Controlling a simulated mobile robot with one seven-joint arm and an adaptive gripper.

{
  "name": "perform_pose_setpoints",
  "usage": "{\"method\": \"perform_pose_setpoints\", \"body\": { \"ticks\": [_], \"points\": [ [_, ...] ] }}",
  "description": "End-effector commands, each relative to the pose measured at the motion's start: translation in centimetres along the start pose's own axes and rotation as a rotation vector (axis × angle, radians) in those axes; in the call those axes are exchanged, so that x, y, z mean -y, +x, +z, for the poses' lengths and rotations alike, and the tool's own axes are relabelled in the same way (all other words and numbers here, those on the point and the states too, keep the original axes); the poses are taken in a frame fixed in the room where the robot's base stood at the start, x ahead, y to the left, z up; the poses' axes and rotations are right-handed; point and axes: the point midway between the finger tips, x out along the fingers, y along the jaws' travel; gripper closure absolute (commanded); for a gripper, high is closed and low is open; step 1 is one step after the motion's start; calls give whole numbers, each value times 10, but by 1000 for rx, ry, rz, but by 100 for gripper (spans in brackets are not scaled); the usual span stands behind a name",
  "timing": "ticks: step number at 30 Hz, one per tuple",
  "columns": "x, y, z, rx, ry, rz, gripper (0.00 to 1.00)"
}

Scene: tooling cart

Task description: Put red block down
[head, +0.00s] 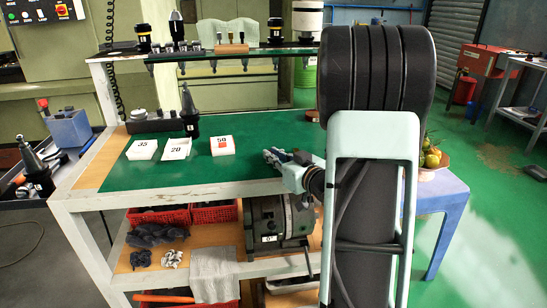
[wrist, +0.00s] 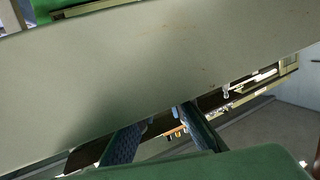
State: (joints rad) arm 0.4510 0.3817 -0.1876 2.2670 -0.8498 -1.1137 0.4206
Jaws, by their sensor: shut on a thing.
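My gripper (head: 281,158) is at the front right edge of the green-topped cart (head: 255,160), low beside the mat. A small reddish-brown piece, the red block (head: 284,157), shows between its fingers, mostly hidden. In the wrist view the two dark fingers (wrist: 160,134) stand apart in front of a pale beam, and the block is not clearly seen there. White trays marked 35 (head: 142,150), 20 (head: 176,148) and 50 (head: 221,146) stand on the mat to the left of the gripper. The 50 tray has a red patch on its front.
A dark tool holder (head: 190,110) stands on the mat behind the trays. A raised shelf with tool holders runs along the back. Red bins (head: 213,213) and a grey machine (head: 272,222) sit on the lower shelf. The mat between the trays and my gripper is clear.

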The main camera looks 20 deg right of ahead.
Motion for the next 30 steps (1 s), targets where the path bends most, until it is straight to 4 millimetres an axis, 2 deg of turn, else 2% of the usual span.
{"method": "perform_pose_setpoints", "body": {
  "ticks": [9,10,15,26,30],
  "points": [
    [0,0,4,-2,0,0,100],
    [0,0,4,-1,0,0,88],
    [0,0,3,-1,0,0,72],
    [0,0,1,0,0,0,72],
    [-1,-24,1,-1,2,4,72]
  ]
}}
